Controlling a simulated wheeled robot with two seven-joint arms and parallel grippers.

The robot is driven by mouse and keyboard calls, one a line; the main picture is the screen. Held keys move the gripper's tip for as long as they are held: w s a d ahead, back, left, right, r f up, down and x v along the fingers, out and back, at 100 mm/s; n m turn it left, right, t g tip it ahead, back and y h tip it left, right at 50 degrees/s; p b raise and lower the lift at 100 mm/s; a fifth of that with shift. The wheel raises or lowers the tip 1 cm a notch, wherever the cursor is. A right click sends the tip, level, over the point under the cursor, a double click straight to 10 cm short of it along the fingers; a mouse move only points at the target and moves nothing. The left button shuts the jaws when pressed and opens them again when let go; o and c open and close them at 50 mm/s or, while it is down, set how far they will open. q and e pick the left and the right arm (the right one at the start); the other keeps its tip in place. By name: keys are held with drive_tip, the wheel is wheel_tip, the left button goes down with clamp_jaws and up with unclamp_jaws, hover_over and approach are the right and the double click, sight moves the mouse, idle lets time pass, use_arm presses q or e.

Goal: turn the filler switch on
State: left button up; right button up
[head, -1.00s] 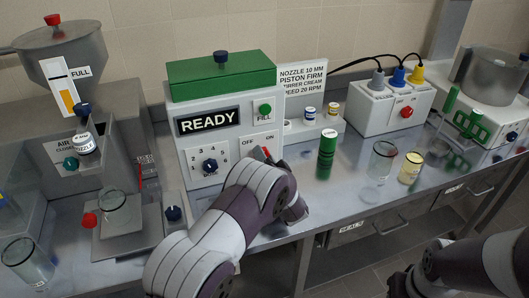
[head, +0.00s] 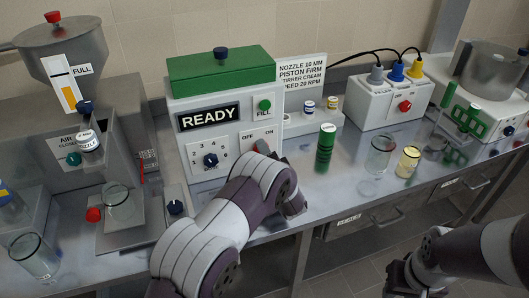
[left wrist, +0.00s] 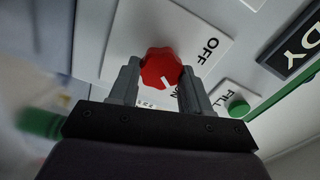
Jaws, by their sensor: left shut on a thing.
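The filler (head: 220,95) is a white box with a green lid and a READY sign. Its switch is a red knob (left wrist: 160,67) on a white plate marked OFF (left wrist: 208,50) and ON. In the left wrist view the knob sits between the two fingers of my left gripper (left wrist: 160,84), which is shut on it. The knob's white mark points toward the ON label, which is partly covered. In the head view my left gripper (head: 263,148) is at the switch plate and hides the knob.
A numbered dial (head: 210,160) is left of the switch, and a green FILL button (head: 264,105) above it. A green cylinder (head: 325,146), a clear glass (head: 379,152) and a yellow jar (head: 407,161) stand to the right. Glass beakers and a hopper are left.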

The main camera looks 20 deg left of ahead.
use_arm(q)
drive_tip(key=o, duration=1.1)
drive_tip(key=shift+c, duration=0.2)
drive_tip(key=b+v, duration=0.1)
drive_tip(key=v, duration=1.1)
drive_tip(key=shift+s+d, duration=0.25)
drive_tip(key=shift+s, duration=0.05)
drive_tip(key=shift+w, duration=0.1)
